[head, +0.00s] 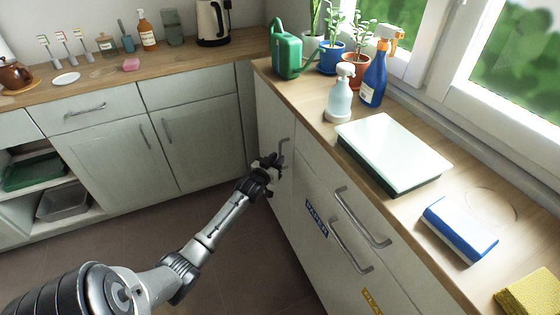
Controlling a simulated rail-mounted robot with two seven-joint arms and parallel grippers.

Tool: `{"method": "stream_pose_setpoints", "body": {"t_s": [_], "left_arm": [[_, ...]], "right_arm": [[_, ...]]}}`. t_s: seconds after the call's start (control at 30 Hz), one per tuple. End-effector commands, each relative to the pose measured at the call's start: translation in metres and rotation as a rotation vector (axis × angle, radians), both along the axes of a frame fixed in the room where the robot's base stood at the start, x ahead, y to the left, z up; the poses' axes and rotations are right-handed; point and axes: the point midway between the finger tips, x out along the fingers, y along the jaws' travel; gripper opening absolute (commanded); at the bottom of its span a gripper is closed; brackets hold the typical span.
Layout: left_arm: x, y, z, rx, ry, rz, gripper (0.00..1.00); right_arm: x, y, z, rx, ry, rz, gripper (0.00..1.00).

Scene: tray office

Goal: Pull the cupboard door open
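A narrow pale cupboard door (270,125) is in the right-hand counter front, by the inner corner. It looks closed. Its grey bar handle (285,145) sits near the door's right edge. My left gripper (277,161) is right at the handle's lower part and overlaps it in the picture. Its fingers are dark and small, so I cannot tell if they are open, around the handle or only beside it. My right gripper is not in view.
Drawers with grey handles (358,218) and a blue label (316,218) are right of the door. Another cupboard front (195,145) faces the corner at left. A green watering can (286,52) stands on the counter above.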

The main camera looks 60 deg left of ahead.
Motion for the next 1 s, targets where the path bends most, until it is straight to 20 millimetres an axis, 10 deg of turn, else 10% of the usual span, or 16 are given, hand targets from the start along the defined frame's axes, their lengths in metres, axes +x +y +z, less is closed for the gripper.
{"method": "stream_pose_setpoints", "body": {"t_s": [0.63, 1.0], "left_arm": [[0.021, 0.01, 0.0, 0.0, 0.001, 0.0, 0.22], [0.021, 0.01, 0.0, 0.0, 0.001, 0.0, 0.0]], "right_arm": [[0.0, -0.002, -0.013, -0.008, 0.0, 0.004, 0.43], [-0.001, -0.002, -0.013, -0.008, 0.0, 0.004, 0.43]]}}
